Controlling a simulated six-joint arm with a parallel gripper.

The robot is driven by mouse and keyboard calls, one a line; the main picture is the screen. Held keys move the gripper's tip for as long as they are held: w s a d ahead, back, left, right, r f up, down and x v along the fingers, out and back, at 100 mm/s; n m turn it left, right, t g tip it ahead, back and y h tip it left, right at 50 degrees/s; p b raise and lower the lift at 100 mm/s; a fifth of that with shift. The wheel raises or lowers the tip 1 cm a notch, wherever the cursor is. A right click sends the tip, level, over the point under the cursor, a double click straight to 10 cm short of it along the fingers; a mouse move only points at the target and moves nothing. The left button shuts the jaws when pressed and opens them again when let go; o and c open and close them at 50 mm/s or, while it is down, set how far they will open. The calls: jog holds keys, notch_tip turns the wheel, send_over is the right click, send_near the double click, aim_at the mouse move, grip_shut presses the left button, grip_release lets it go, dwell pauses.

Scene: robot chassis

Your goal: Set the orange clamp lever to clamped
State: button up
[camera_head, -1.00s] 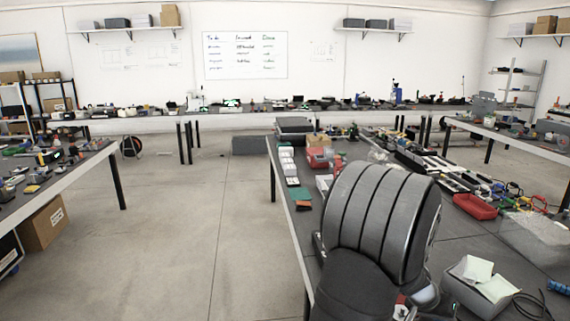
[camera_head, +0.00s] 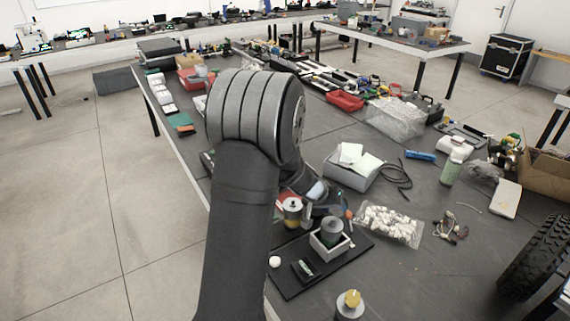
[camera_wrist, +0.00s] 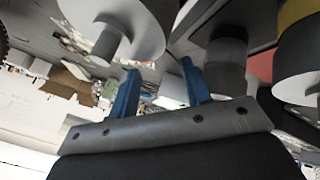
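A dark base plate (camera_head: 350,256) lies on the bench, bearing a pale square holder (camera_head: 326,249) with a grey cylinder (camera_head: 333,230) in it. A small orange piece (camera_head: 347,206) shows just behind the holder. It is too small to tell whether it is the clamp lever or how it is set. My gripper has two blue fingers spread apart with nothing between them in the wrist view (camera_wrist: 160,70). Grey cylindrical parts (camera_wrist: 225,66) show close around the fingers there. In the head view my arm hides much of the area left of the plate.
A yellow-topped cylinder (camera_head: 349,304) stands in front of the plate. A bag of white pieces (camera_head: 391,225) lies to its right. A grey box with white pads (camera_head: 351,168) and a black cable (camera_head: 396,178) lie behind. A tyre (camera_head: 541,257) is at the right.

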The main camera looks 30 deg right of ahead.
aim_at(349, 211)
jog(key=s+d+r+m, duration=0.1)
jog(key=m, duration=0.3)
jog(key=s+d+r+m+g+y, duration=0.1)
jog(key=d+r+m, duration=0.1)
jog(key=m, duration=0.2)
jog(key=s+d+r+m+g+y, duration=0.1)
jog(key=d+m, duration=0.1)
jog(key=m, duration=0.2)
jog(key=shift+s+r, duration=0.15)
jog(key=shift+r, duration=0.2)
notch_tip(349, 211, up, 7)
jog(key=w+m+t+y, duration=0.15)
jog(key=m+y, duration=0.35)
jog(key=m, duration=0.9)
jog(key=shift+t, duration=0.35)
jog(key=f, duration=1.6)
jog(key=shift+s+d+f, duration=0.1)
jog(key=shift+d+f, duration=0.15)
jog(key=shift+f, duration=0.15)
grip_shut()
